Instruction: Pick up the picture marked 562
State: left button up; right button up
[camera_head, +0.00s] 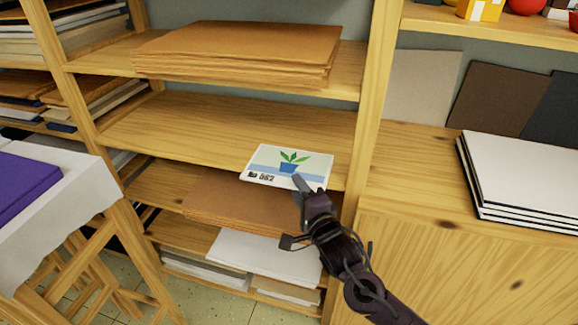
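The picture marked 562 (265,166) is a white sheet with a green plant in a blue pot; its small number is only roughly legible. It lies nearly flat at the front right of a middle wooden shelf (200,130), its near edge at or over the shelf's front edge. My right gripper (299,186) is at the picture's near edge, with a fingertip overlapping the pot's lower right. Whether its fingers are closed on the sheet cannot be made out. My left gripper is not in view.
Brown boards (240,50) are stacked on the shelf above; a brown stack (230,203) and white sheets (265,255) lie below. A wooden upright (375,80) stands to the right, beside a cabinet with white canvases (520,175). A draped table (60,215) is at left.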

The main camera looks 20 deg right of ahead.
jog(key=shift+w+f, duration=0.1)
jog(key=shift+w, duration=0.75)
jog(key=shift+c, duration=0.2)
grip_shut()
